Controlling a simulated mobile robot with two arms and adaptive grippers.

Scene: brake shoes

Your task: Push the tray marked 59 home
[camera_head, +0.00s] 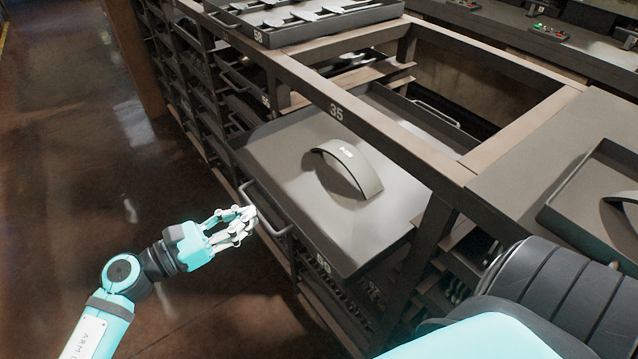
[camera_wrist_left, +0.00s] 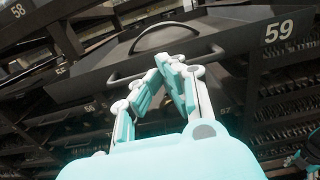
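The tray marked 59 (camera_head: 290,150) is a dark flat tray sticking out of the rack, its front edge over the aisle. It also shows in the left wrist view (camera_wrist_left: 240,48) with its number at the right. A curved brake shoe (camera_head: 350,170) lies on it. A bar handle (camera_head: 264,214) runs along its front. My left gripper (camera_head: 248,222) is at this handle, fingertips drawn together in the left wrist view (camera_wrist_left: 166,66). They overlap the bar there; I cannot tell whether they touch it. A small teal part at that view's lower right edge may be my right gripper.
The rack's frame beam marked 35 (camera_head: 335,112) crosses above the tray. A tray marked 58 (camera_head: 300,27) with several parts sits on top at the back. Another tray (camera_head: 560,215) lies on the right-hand top. The aisle floor (camera_head: 70,150) at left is clear.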

